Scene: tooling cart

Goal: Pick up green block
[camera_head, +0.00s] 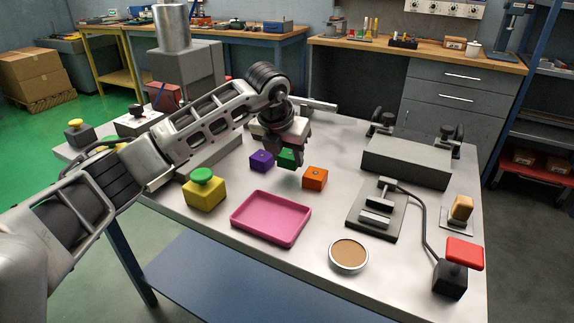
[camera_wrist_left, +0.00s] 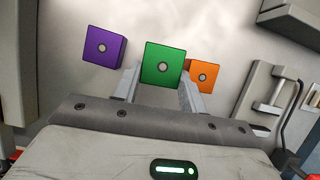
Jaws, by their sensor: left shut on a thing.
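The green block (camera_head: 286,158) is between the fingers of my left gripper (camera_head: 289,160) in the head view, partly hidden by them. In the left wrist view the green block (camera_wrist_left: 163,65) sits between the two fingertips of my left gripper (camera_wrist_left: 163,84), which is shut on it. The head view does not clearly show whether the block touches the cart top. A purple block (camera_head: 261,161) is just left of it and an orange block (camera_head: 315,178) just right. Both also show in the wrist view, purple (camera_wrist_left: 103,46) and orange (camera_wrist_left: 204,76). My right gripper is not in view.
A pink tray (camera_head: 271,218) lies in front of the blocks. A yellow box with a green button (camera_head: 204,191) stands to its left. A round tan-topped dish (camera_head: 348,254), a grey fixture (camera_head: 376,212) and a red-topped switch (camera_head: 459,266) stand to the right.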

